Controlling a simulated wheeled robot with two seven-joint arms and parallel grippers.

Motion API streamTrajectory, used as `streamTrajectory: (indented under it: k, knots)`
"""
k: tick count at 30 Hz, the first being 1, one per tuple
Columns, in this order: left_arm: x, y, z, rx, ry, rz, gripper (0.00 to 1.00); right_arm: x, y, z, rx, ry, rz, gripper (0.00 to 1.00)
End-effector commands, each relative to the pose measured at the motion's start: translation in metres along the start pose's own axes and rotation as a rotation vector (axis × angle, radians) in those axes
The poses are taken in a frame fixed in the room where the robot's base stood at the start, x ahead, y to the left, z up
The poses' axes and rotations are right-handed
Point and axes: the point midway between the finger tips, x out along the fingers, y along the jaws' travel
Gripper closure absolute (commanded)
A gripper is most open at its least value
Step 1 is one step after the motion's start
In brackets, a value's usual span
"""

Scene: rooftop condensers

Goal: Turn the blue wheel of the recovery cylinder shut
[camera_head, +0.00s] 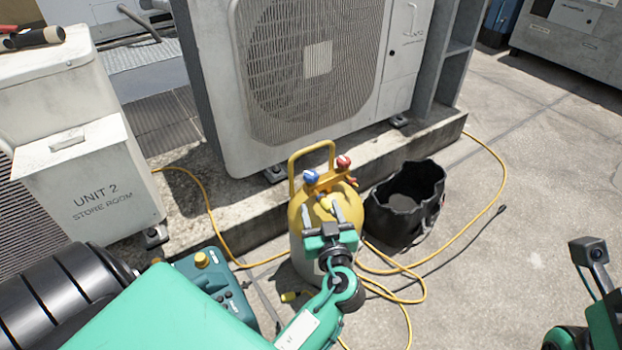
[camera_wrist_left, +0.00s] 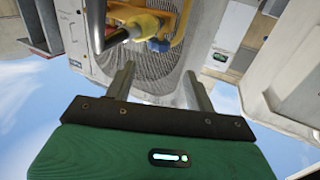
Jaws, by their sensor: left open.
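The recovery cylinder (camera_head: 297,245) stands on the roof in the head view, with a yellow top, pale body and yellow carrying handle (camera_head: 293,170). Its blue wheel (camera_head: 311,177) sits on top at the left, with a red wheel (camera_head: 343,162) to its right. My left gripper (camera_head: 322,210) is open and empty, its fingers pointing toward the valves, on the near side of and apart from the blue wheel. In the left wrist view the blue wheel (camera_wrist_left: 158,45) shows small beyond the open fingers (camera_wrist_left: 160,73), partly hidden by yellow parts. My right gripper's fingers are out of view.
A condenser unit (camera_head: 210,90) stands behind the cylinder on a concrete plinth. A black bucket (camera_head: 405,215) is close on the right. A teal machine (camera_head: 222,290) sits at left. A yellow hose (camera_head: 482,148) loops on the ground. Open floor lies right.

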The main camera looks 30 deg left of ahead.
Motion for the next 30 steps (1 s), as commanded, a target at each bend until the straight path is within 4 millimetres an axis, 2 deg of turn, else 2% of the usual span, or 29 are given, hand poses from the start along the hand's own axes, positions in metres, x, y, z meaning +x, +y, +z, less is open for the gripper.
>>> streamTrajectory:
  k: [9, 15, 21, 30]
  knots:
    - [0.068, 0.001, 0.001, 0.002, 0.004, 0.001, 0.45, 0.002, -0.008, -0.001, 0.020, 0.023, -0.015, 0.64]
    - [0.103, 0.001, 0.001, 0.002, 0.003, 0.003, 0.45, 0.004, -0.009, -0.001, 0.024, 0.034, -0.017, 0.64]
    - [0.120, 0.001, 0.001, 0.002, 0.001, 0.004, 0.45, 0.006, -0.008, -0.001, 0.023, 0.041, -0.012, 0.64]
    - [0.123, 0.001, 0.000, 0.003, 0.000, 0.004, 0.45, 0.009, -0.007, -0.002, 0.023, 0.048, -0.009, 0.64]
